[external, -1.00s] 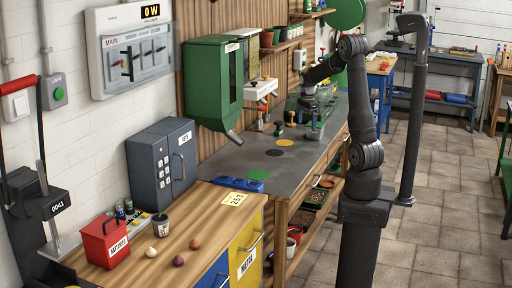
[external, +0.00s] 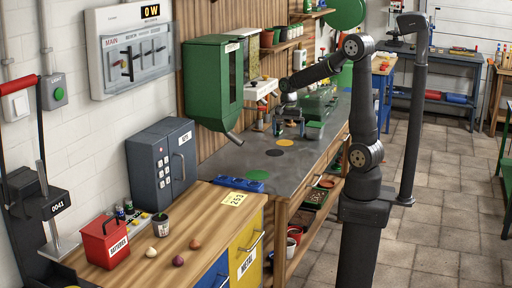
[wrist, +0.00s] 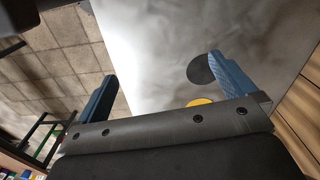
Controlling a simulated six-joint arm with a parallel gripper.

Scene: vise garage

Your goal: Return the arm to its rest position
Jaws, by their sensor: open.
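My gripper (external: 289,130) hangs over the grey-topped bench (external: 224,161), near its back part, below the wall dispensers in the external view. In the wrist view my gripper (wrist: 165,80) shows two blue fingers set wide apart with nothing between them. The bench top shows below and between the fingers. A black disc (wrist: 200,69) and part of a yellow disc (wrist: 199,102) lie on it near the right finger. The external view shows the yellow disc (external: 285,142), the black disc (external: 274,152) and a green disc (external: 257,175) on the bench.
A green dispenser (external: 213,84) with a spout hangs on the wall over the bench. Green equipment (external: 318,103) stands at the bench's far end. A dark post (external: 412,115) stands right of my arm. The bench's front half is mostly clear.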

